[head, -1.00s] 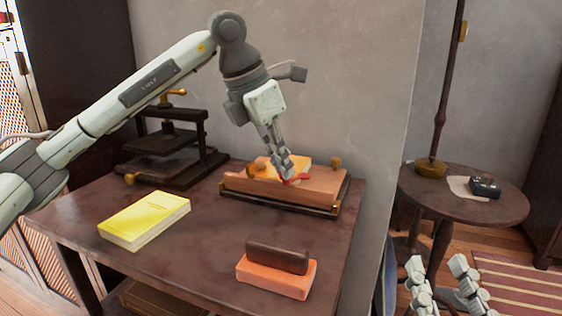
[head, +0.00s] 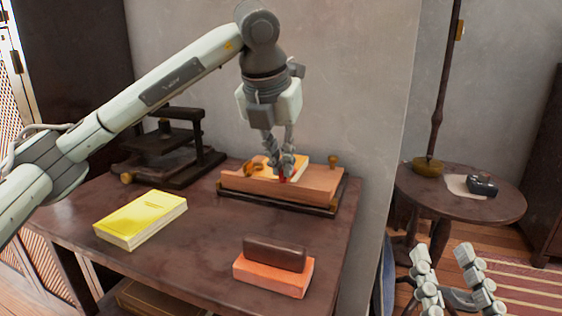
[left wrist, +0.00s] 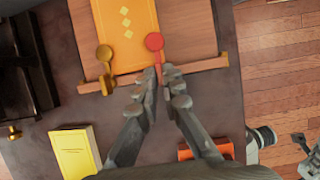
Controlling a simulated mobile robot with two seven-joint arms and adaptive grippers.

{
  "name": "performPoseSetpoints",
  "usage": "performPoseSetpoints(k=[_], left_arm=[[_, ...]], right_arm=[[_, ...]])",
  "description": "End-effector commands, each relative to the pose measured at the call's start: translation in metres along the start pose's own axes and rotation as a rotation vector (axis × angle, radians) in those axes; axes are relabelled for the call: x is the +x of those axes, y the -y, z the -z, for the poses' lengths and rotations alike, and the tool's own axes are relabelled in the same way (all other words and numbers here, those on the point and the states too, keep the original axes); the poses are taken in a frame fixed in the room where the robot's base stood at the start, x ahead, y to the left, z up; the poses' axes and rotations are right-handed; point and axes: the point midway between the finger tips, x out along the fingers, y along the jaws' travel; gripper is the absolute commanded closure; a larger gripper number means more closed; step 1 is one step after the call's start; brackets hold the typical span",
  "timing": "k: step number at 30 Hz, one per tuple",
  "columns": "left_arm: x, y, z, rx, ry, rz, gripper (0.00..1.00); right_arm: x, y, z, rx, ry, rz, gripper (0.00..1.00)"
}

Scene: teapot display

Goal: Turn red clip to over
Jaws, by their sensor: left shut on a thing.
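The red clip (head: 283,177) is on the front of a wooden block (head: 315,181). In the left wrist view its round red end (left wrist: 154,41) points away from my fingers and overlaps the right edge of an orange-yellow book (left wrist: 126,30). My left gripper (head: 281,172) reaches down onto the clip and is shut on its near part, which the fingers partly hide. A brass clip (left wrist: 105,54) sits at the book's left side. My right gripper (head: 442,251) is low at the right, fingers apart and empty, away from the table.
A dark press (head: 165,150) stands at the back left of the table. A yellow book (head: 140,219) lies front left, and an orange block with a dark handle (head: 274,273) lies front right. A round side table (head: 450,204) stands to the right.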

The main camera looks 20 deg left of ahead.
Motion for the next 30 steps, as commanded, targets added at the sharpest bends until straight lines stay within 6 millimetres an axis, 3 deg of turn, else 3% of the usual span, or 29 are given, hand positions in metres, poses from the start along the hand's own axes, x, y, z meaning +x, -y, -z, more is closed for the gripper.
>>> performPoseSetpoints(k=[13,14,18,30], left_arm=[[-0.0008,-0.0002,-0.0010,-0.012,0.002,-0.003,1.00],[-0.0007,-0.0001,-0.0010,-0.012,0.002,-0.003,0.91],[-0.0006,-0.0001,-0.0008,-0.011,0.002,-0.003,0.74],[-0.0075,0.0002,-0.0010,-0.009,0.003,-0.002,0.72]], right_arm=[[-0.0006,0.0007,-0.0010,-0.007,0.002,0.008,0.60],[-0.0008,0.0008,-0.0012,-0.007,0.003,0.009,0.60],[-0.0019,0.0010,-0.0026,-0.007,0.007,0.009,0.60],[-0.0019,0.0006,-0.0029,-0.001,0.007,0.003,0.60]])
